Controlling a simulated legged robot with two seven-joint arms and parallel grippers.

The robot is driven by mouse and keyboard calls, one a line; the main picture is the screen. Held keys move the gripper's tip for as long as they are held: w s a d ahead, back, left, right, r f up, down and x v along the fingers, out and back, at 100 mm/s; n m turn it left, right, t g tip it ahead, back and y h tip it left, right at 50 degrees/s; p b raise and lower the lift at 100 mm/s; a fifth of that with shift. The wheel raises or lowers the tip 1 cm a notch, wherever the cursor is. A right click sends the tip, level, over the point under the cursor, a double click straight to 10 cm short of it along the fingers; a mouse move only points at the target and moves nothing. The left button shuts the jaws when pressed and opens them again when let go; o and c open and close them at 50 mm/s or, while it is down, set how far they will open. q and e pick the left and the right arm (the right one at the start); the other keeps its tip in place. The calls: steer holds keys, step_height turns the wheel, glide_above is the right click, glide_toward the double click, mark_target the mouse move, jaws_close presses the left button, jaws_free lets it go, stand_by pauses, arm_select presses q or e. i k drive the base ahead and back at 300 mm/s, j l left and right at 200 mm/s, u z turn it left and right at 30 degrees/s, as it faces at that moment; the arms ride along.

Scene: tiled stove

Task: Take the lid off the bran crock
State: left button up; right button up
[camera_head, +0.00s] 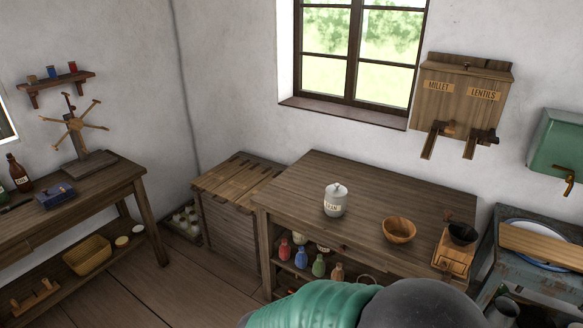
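The bran crock (334,205) is a small pale grey-white pot with a label that is too small to read surely. It stands upright on the wooden table below the window. Its lid (338,188), with a small knob on top, sits on the crock. Neither of my grippers shows in the head view, so their state is hidden. Nothing touches the crock or its lid.
A wooden bowl (399,230) and a wooden grinder (454,252) stand right of the crock on the table (300,190). Several coloured bottles are on its shelf. A slatted chest (232,190) stands left. The tabletop around the crock is clear.

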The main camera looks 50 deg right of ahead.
mark_target(336, 191)
steer(key=i+l+z, duration=0.1)
steer(key=i+z, duration=0.15)
steer(key=z, duration=0.2)
steer(key=i+z, duration=0.3)
steer(key=z, duration=0.2)
steer(key=i+j+z, duration=0.15)
steer(key=z, duration=0.3)
steer(key=i+j+z, duration=0.3)
steer(key=z, duration=0.2)
steer(key=i+j+z, duration=0.25)
steer(key=z, duration=0.2)
